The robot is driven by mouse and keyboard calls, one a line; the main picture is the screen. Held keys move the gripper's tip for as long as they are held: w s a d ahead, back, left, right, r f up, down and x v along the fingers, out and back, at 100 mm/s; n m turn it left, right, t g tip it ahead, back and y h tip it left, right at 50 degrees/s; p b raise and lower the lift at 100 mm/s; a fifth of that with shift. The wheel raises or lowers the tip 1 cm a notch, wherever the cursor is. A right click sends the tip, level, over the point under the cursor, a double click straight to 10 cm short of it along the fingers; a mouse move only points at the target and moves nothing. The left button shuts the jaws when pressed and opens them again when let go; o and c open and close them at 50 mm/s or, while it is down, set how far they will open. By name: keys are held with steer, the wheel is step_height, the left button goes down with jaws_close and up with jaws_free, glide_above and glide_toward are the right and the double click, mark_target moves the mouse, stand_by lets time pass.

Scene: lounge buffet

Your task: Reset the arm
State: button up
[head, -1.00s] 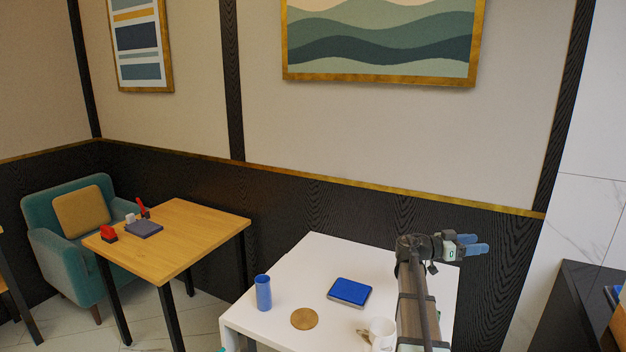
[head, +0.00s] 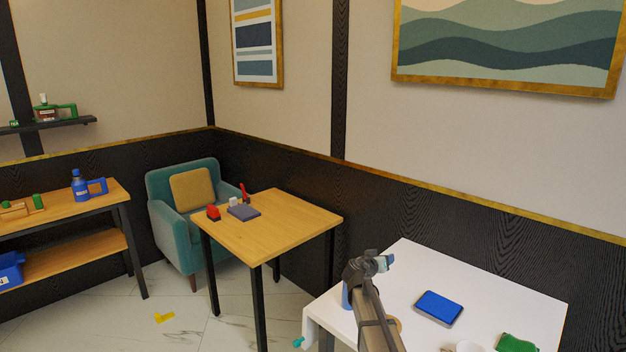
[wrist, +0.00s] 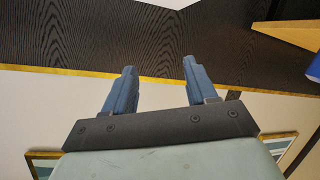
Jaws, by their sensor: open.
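My gripper (wrist: 159,78) is open and empty, with its two blue fingers apart in the wrist view. In the head view the gripper end (head: 380,263) is small and partly hidden by my own arm. It shows above the far left part of the white table (head: 408,262) and touches nothing that I can see. The wrist view looks tilted or upside down toward the dark wall panel (wrist: 180,35) and its gold trim (wrist: 155,78).
The white table bears a blue box (head: 439,307), a white mug (head: 467,346), a green item (head: 516,343), and a blue cylinder (head: 346,296) and tan disc (head: 397,325) partly behind my arm. A wooden table (head: 285,228), armchair (head: 180,238) and shelf unit (head: 65,205) stand left.

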steer(key=a+f+n+t+y, duration=0.1)
steer(key=a+f+n+y, duration=0.2)
steer(key=a, duration=1.1)
steer(key=a+f+n+t+y, duration=0.1)
steer(key=a+n+y, duration=0.3)
steer(key=a, duration=1.1)
steer(key=s+a+f+n+y, duration=0.1)
steer(key=s+a+f+y, duration=0.3)
steer(key=a, duration=0.4)
steer(key=s+d+f+m+g+h, duration=0.1)
steer(key=s+d+f+g+h, duration=0.15)
steer(key=s+d+f, duration=0.75)
steer(key=s+d+f+m+g+h, duration=0.1)
steer(key=s+d+f+g, duration=0.3)
steer(key=s+d+f, duration=0.5)
steer(key=s+d+f+m+g+h, duration=0.15)
steer(key=s+d+f+g, duration=0.3)
steer(key=s+f, duration=0.6)
steer(key=s+d+f+g, duration=0.2)
steer(key=s+f+g, duration=0.1)
steer(key=s, duration=0.8)
steer(key=s+d+f+m+g+y, duration=0.1)
steer(key=s+d+f+g, duration=0.1)
steer(key=s, duration=0.9)
steer(key=s+d+f+g+y, duration=0.1)
steer(key=s+d+f+g, duration=0.2)
steer(key=s, duration=0.9)
steer(key=shift+f+g, duration=0.6)
steer(key=shift+g, duration=0.1)
